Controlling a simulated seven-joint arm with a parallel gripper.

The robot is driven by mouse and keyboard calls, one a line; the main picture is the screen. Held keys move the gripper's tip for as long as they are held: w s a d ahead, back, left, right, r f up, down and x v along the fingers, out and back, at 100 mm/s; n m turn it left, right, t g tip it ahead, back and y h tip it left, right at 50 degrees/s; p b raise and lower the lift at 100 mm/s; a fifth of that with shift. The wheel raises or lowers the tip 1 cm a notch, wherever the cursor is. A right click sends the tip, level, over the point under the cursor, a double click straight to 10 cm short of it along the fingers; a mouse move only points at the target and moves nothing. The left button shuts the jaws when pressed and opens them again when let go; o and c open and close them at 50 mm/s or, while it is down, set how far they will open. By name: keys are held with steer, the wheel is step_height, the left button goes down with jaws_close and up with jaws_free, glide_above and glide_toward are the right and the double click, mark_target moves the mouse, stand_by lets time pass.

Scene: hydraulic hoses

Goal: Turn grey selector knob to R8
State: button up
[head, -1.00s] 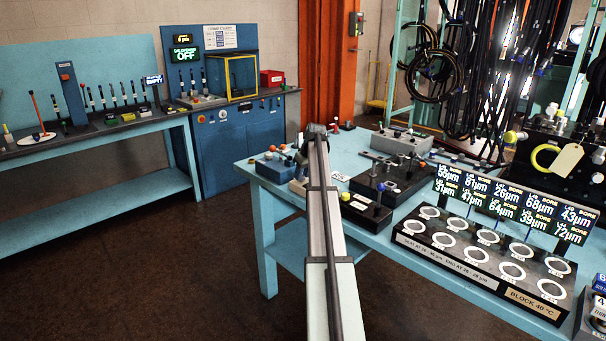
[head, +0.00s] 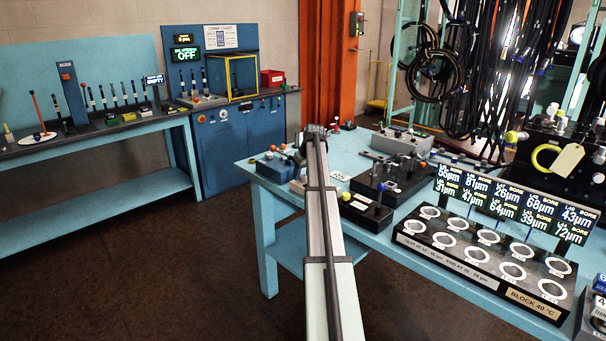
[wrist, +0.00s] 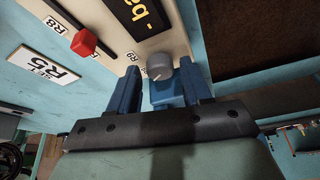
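The grey knob (wrist: 160,67) sits on a pale panel in the wrist view, with a thin light mark on its face whose direction I cannot read surely. An R9 label (wrist: 129,57) is just left of it, and an R8 label (wrist: 56,25) lies further left, by a red knob (wrist: 85,42). My gripper (wrist: 160,82) has its blue fingers apart, one on each side of the grey knob; I cannot make out contact. In the head view my arm reaches over the blue table and hides the grey knob.
In the head view, a black block with white rings (head: 480,255) and a black fixture (head: 385,182) stand right of my arm on the blue table (head: 345,262).

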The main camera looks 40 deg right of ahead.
steer(key=shift+o, duration=0.7)
steer(key=v, duration=1.3)
steer(key=shift+s+r, duration=0.2)
steer(key=shift+r, duration=0.15)
